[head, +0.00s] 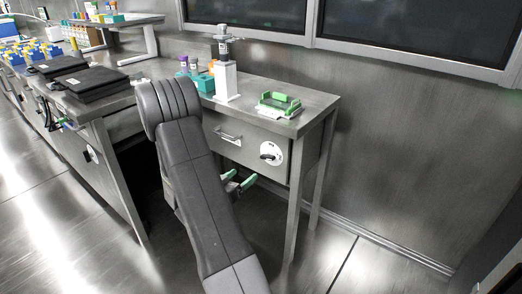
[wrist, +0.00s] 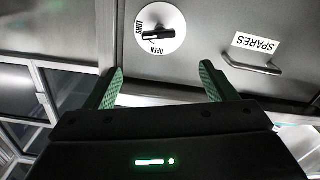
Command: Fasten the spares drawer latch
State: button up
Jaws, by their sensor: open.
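The spares drawer (head: 232,143) is in the table's front and looks closed. Its bar handle (head: 228,136) is left of the latch in the head view. In the wrist view the handle (wrist: 250,63) sits right of the latch, beside an upside-down SPARES label (wrist: 256,43). The latch (head: 270,153) is a round white plate with a black lever (wrist: 158,35), marked SHUT and OPEN. The lever lies nearly level; I cannot tell surely which mark it indicates. My gripper (head: 239,180) is open and empty, below the drawer front; its green fingers (wrist: 161,82) are apart from the latch.
A green holder (head: 279,104) and a white stand (head: 226,80) are on the tabletop above the drawer. A table leg (head: 293,220) stands right of my arm. Black cases (head: 90,82) lie on the left bench. The floor at right is clear.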

aim_at(266, 157)
jog(key=b+x, duration=0.2)
jog(key=x, duration=1.1)
jog(key=shift+w+d+b, duration=0.25)
jog(key=shift+d+b, duration=0.05)
jog(key=shift+c, duration=0.5)
jog(key=c, duration=0.9)
jog(key=shift+f+m+b, duration=0.2)
jog(key=shift+m+b, duration=0.5)
jog(key=shift+r+m+b, duration=0.15)
jog(key=shift+m+b, duration=0.25)
jog(key=shift+m, duration=0.5)
jog(key=o, duration=1)
jog(key=shift+s, duration=0.1)
